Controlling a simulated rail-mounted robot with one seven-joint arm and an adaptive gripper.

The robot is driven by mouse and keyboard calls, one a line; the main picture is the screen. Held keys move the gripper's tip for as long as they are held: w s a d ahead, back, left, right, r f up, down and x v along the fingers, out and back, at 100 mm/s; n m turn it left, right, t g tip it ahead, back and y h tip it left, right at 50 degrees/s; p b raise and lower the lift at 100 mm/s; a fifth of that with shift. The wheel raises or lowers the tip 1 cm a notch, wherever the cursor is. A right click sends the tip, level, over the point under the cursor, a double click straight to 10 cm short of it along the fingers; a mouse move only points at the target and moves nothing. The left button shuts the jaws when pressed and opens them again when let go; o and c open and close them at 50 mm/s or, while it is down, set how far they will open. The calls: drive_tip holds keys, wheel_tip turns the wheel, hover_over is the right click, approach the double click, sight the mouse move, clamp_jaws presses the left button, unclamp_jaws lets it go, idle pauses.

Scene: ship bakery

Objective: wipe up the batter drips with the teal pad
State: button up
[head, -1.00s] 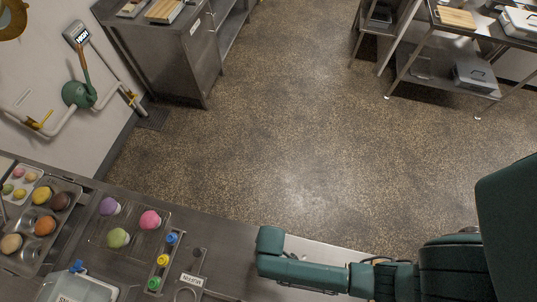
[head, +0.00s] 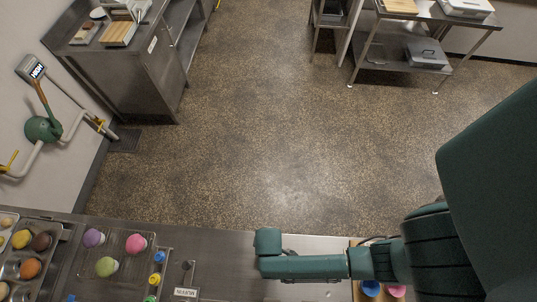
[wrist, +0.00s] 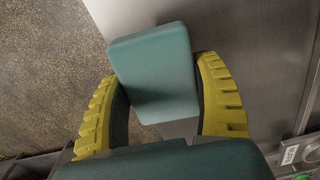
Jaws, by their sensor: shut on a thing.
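My gripper (wrist: 160,75) shows in the wrist view with two yellow ribbed fingers around the teal pad (wrist: 152,65). It is shut on the pad, which is a rounded teal block tilted slightly in the picture. Beyond the pad lies the steel counter (wrist: 240,30), with the speckled floor to the left. In the head view my arm reaches left over the counter's edge, and the gripper and pad cannot be made out there. No batter drips can be made out in either view.
In the head view a tray with purple, pink and green cakes (head: 107,266) stands on the counter (head: 215,250) at lower left. Beside it are several coloured-cap bottles (head: 156,279) and a label (head: 186,293). A board with blue and pink items (head: 370,288) lies under my arm.

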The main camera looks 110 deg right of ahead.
drive_tip(key=shift+r+p, duration=1.1)
drive_tip(key=shift+r, duration=0.9)
